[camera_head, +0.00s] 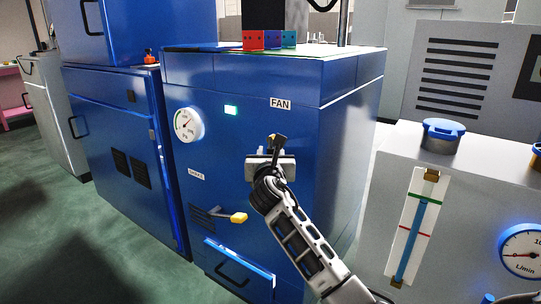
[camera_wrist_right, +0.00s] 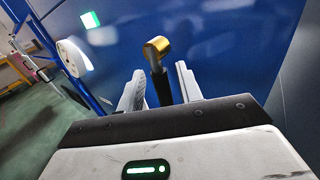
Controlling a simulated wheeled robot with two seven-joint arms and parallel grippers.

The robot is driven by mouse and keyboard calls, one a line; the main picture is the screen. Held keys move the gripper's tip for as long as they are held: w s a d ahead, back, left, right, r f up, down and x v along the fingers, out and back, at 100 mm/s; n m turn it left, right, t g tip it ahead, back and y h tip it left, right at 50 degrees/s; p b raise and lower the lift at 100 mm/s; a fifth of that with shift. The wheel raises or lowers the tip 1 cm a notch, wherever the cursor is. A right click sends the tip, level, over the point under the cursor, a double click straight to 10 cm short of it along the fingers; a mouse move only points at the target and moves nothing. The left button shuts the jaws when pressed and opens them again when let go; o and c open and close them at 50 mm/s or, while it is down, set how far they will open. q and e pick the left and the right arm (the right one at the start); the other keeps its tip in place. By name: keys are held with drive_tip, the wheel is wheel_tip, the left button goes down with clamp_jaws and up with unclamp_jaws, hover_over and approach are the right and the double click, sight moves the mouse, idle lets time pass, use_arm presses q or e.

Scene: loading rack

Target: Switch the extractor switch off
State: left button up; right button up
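My right gripper (camera_head: 271,160) is at the lever. The fingers are open, with gaps visible on both sides of the lever. My left gripper is not in view.
A lit green indicator (camera_head: 231,110) and a round gauge (camera_head: 188,125) are on the cabinet. A yellow-ended lever (camera_head: 238,217) sticks out lower, above an open blue drawer or flap (camera_head: 240,262). A grey unit with a blue-capped port (camera_head: 443,135) stands at right.

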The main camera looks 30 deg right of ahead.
drive_tip(key=shift+w+d, duration=0.35)
drive_tip(key=shift+w, duration=0.15)
clamp_jaws()
